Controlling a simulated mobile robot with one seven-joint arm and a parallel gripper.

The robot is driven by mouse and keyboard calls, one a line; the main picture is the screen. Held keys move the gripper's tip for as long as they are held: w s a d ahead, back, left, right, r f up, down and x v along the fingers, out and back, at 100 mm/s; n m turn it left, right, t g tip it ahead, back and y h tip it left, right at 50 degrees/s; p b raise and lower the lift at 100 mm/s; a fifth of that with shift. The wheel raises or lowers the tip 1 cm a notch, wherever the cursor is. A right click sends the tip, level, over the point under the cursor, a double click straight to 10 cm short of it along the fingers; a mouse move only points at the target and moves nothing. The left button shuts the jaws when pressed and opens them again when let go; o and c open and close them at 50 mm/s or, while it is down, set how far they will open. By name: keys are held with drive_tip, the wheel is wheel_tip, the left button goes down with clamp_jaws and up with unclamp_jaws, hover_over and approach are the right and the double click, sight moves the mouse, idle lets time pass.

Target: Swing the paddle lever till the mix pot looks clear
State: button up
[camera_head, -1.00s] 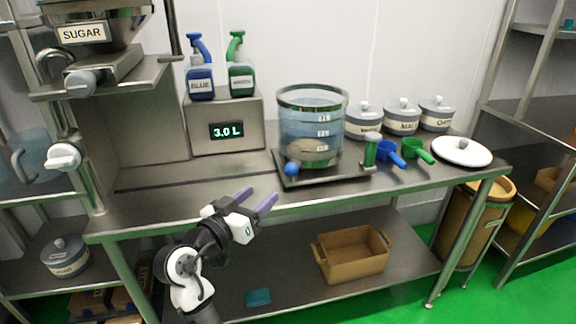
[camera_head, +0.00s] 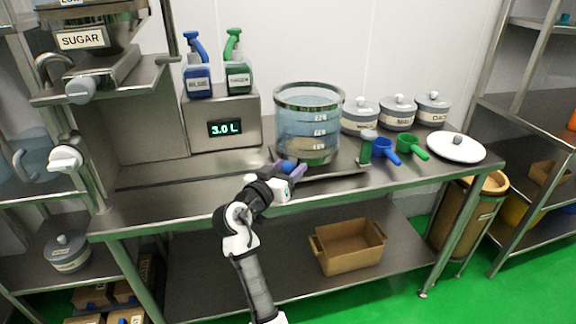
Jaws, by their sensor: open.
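The mix pot (camera_head: 309,124) is a clear vessel with a dark rim and volume marks, standing on a dark tray on the counter. It holds bluish liquid, and a beige patch shows low inside it. The paddle lever's blue ball knob (camera_head: 288,165) is at the front left of the pot's base. My gripper (camera_head: 289,170) is open at the knob, with its purple fingers around or beside it; I cannot tell whether they touch it. The fingers partly hide the knob and the lever under it.
A 3.0 L display box (camera_head: 226,128) with blue and green dispenser bottles stands left of the pot. The counter front left is clear.

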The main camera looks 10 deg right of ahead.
drive_tip(key=shift+w+d, duration=0.1)
drive_tip(key=shift+w, duration=0.1)
clamp_jaws()
idle(0.3)
drive_tip(key=shift+s+d, duration=0.1)
